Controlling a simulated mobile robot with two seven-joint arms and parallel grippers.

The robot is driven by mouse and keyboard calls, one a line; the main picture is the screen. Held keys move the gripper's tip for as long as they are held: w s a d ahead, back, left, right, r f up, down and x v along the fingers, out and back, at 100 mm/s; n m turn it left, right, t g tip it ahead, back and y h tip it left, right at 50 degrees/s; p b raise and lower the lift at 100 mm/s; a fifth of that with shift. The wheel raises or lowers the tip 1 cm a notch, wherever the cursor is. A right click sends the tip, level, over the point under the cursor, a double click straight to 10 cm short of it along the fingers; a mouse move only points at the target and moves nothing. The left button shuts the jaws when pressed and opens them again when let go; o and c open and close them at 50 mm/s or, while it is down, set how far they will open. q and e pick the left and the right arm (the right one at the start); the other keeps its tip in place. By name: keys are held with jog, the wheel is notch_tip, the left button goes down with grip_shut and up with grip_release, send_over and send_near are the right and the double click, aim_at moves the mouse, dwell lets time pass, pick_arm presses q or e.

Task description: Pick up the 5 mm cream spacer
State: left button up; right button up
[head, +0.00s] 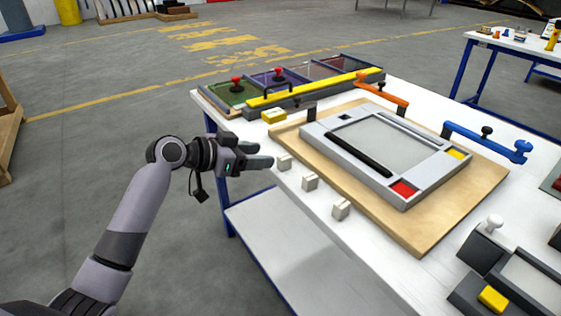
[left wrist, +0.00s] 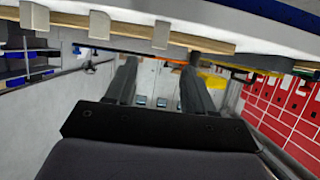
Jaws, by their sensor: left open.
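Three small cream blocks stand in a row on the near left edge of the white table: the far block (head: 284,162), the middle block (head: 310,182) and the close block (head: 341,209). They look alike, and I cannot tell which is the 5 mm spacer. In the left wrist view pale blocks (left wrist: 99,25) show along the top, outside the jaws. My left gripper (head: 266,156) is open and empty, its fingertips just left of the far block in the head view. The fingers (left wrist: 160,62) also show apart in the left wrist view. My right gripper is not in view.
A wooden board (head: 420,240) carries a grey frame (head: 318,132) with a black bar. Orange (head: 380,94) and blue (head: 485,141) handled clamps stand behind it. A yellow block (head: 273,116) and a divided tray (head: 208,97) lie farther back. A lower shelf (head: 300,250) is empty.

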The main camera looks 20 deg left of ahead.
aim_at(282, 157)
pick_arm(q)
jog(key=shift+x, duration=3.35)
jog(key=shift+s+d+f, duration=0.1)
jog(key=shift+s+f, duration=0.05)
grip_shut()
